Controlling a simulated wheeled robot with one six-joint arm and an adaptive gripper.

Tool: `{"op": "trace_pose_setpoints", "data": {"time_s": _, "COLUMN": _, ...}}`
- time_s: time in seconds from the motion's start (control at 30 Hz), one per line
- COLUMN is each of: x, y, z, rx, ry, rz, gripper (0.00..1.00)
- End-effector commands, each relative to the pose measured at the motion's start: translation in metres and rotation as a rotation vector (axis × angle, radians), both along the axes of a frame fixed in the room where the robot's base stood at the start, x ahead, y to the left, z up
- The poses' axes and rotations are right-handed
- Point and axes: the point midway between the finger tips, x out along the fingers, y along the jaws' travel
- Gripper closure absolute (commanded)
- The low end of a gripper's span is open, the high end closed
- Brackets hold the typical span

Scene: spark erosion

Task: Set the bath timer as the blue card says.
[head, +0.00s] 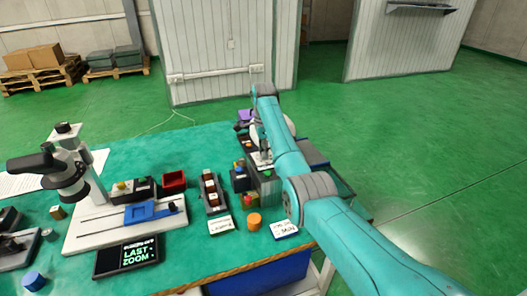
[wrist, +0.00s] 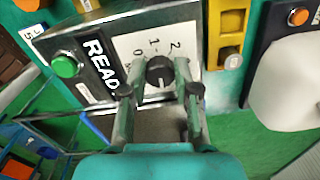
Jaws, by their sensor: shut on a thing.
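The bath timer's black knob (wrist: 159,72) sits on a pale dial plate in the wrist view, with 0, 1 and 2 printed around its upper side. Its pointer is too small to read surely. My gripper (wrist: 160,84) has one finger on each side of the knob and is shut on it. The timer's dark panel (wrist: 92,40) carries a display reading "READ", its end cut off, and a green button (wrist: 64,67). In the head view, a blue-edged card (head: 284,229) lies at the table's front edge; its writing is too small to read.
A green-edged card (head: 221,225), an orange round piece (head: 254,221) and a rack of brown pieces (head: 212,192) are nearby. A yellow switch box (wrist: 230,55) stands right of the dial. A microscope (head: 75,170) and a screen reading "LAST ZOOM" (head: 127,257) are at the left.

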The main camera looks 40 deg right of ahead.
Motion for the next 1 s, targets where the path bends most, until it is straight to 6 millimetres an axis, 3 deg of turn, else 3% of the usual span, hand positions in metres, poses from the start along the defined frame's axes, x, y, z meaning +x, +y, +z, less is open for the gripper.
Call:
{"op": "trace_pose_setpoints", "data": {"time_s": 0.17, "x": 0.000, "y": 0.000, "z": 0.000, "rx": -0.001, "ry": -0.002, "rz": 0.000, "gripper": 1.00}}
{"op": "trace_pose_setpoints", "data": {"time_s": 0.2, "x": 0.000, "y": 0.000, "z": 0.000, "rx": -0.001, "ry": -0.002, "rz": 0.001, "gripper": 0.64}}
{"op": "trace_pose_setpoints", "data": {"time_s": 0.3, "x": 0.000, "y": 0.000, "z": 0.000, "rx": 0.000, "ry": -0.001, "rz": 0.001, "gripper": 0.44}}
{"op": "trace_pose_setpoints", "data": {"time_s": 0.67, "x": 0.000, "y": 0.000, "z": 0.005, "rx": -0.001, "ry": -0.002, "rz": 0.001, "gripper": 0.44}}
{"op": "trace_pose_setpoints", "data": {"time_s": 1.0, "x": 0.001, "y": 0.000, "z": 0.053, "rx": -0.001, "ry": -0.003, "rz": 0.001, "gripper": 0.44}}
